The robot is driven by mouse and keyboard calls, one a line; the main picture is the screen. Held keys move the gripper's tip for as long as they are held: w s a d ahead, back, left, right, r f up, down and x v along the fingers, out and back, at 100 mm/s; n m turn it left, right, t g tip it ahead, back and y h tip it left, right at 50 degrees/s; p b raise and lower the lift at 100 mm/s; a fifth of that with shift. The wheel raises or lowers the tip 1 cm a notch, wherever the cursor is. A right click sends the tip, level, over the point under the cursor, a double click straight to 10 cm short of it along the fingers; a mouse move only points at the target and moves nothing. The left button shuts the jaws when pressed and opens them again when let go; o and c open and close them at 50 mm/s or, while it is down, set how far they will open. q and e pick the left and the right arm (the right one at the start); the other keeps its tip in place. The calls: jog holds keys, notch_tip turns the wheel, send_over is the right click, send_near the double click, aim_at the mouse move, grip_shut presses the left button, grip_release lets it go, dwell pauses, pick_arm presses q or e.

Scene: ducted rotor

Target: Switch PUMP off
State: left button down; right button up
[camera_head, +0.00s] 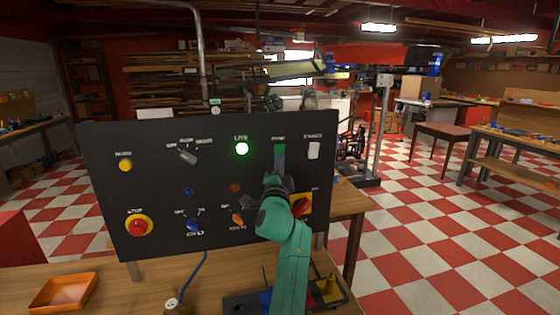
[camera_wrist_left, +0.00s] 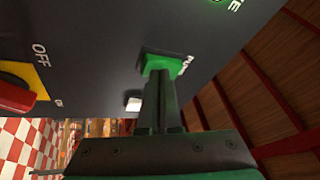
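The PUMP switch (camera_head: 280,149) is a green piece in the upper right part of the dark control panel (camera_head: 140,185), under its label. In the left wrist view the green PUMP switch (camera_wrist_left: 163,63) lies right at my fingertips. My left gripper (camera_head: 279,168) is in front of the panel, with its fingers pointing up at the switch's lower part. In the left wrist view my left gripper (camera_wrist_left: 158,78) has its two fingers together, with nothing seen between them. I cannot tell whether they touch the switch. The fingers hide its lower part. My right gripper is not in view.
A lit green lamp (camera_head: 242,149) and a white switch (camera_head: 314,151) flank the PUMP switch. A red rotary handle on a yellow plate (camera_head: 301,206) sits below right. A red stop button (camera_head: 138,227) is lower left. An orange tray (camera_head: 63,292) lies on the wooden table.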

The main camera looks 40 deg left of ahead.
pick_arm(q)
jog(key=shift+w+a, duration=0.1)
dwell(0.3)
jog(key=shift+s+d+r+p, duration=0.3)
jog(key=shift+s+d+p, duration=0.1)
jog(key=shift+d, duration=0.1)
jog(key=shift+s+d, duration=0.15)
jog(key=shift+d, duration=0.1)
jog(key=shift+r, duration=0.1)
jog(key=shift+d+r+p, duration=0.15)
jog(key=shift+d+p, duration=0.1)
jog(key=shift+p, duration=0.05)
jog(key=d, duration=0.1)
jog(key=s+d+r+p, duration=0.1)
jog(key=s+d, duration=0.1)
jog(key=shift+s+d+r, duration=0.1)
jog(key=shift+s+r, duration=0.15)
jog(key=shift+r, duration=0.1)
